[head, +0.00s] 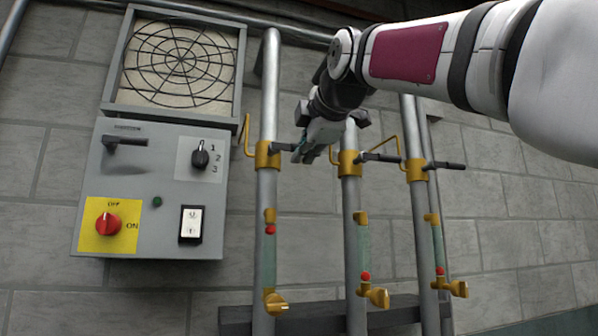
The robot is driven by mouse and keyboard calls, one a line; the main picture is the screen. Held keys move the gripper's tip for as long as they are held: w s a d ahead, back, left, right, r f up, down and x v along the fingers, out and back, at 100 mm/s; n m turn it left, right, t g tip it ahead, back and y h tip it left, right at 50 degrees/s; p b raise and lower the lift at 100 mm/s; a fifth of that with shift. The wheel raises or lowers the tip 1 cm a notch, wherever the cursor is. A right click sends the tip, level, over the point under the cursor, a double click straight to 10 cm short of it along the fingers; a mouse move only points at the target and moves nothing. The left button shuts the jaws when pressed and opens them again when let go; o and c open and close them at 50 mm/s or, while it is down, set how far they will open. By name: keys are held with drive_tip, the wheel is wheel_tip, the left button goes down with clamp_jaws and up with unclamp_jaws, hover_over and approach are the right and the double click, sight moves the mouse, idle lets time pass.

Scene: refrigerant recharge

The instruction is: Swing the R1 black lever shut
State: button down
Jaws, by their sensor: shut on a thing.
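Three grey pipes stand side by side, each with a brass valve collar and a black lever sticking out to the right. No R1 label is readable. The left pipe's black lever (282,148) points out sideways from its collar (267,155). My gripper (301,157) comes down from the upper right and is shut on the outer end of this lever, hiding its tip. The middle pipe's lever (381,158) and the right pipe's lever (448,165) also stick out sideways, apart from the gripper.
A grey control box (150,190) with a red knob (108,224) and a black dial (201,157) hangs to the left, below a fan grille (180,60). Brass hooked bars rise beside the collars. Sight tubes with red balls (270,230) sit lower on the pipes.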

drive_tip(key=c, duration=1.6)
unclamp_jaws()
drive_tip(key=shift+o, duration=0.2)
drive_tip(key=v, duration=1.2)
drive_tip(key=s+d+f+m+g+h, duration=0.1)
drive_tip(key=s+d+f+m+g, duration=0.2)
drive_tip(key=f, duration=0.6)
drive_tip(key=s+d+f+m+h, duration=0.1)
drive_tip(key=d+f+m, duration=0.1)
drive_tip(key=f+m, duration=0.5)
drive_tip(key=s+d+f+m+g+h, duration=0.1)
drive_tip(key=d+f+g, duration=0.15)
drive_tip(key=f, duration=0.85)
drive_tip(key=s+d+f+m+g, duration=0.1)
drive_tip(key=s+f+m, duration=0.2)
drive_tip(key=f, duration=0.5)
drive_tip(key=s+d+f+m+g+h, duration=0.1)
drive_tip(key=s+f+m, duration=0.3)
drive_tip(key=f, duration=0.5)
drive_tip(key=s+d+f+m+g, duration=0.2)
drive_tip(key=s+d+f+m, duration=0.1)
drive_tip(key=s+f, duration=0.4)
drive_tip(key=shift+d+f, duration=0.25)
drive_tip(key=shift+f, duration=0.5)
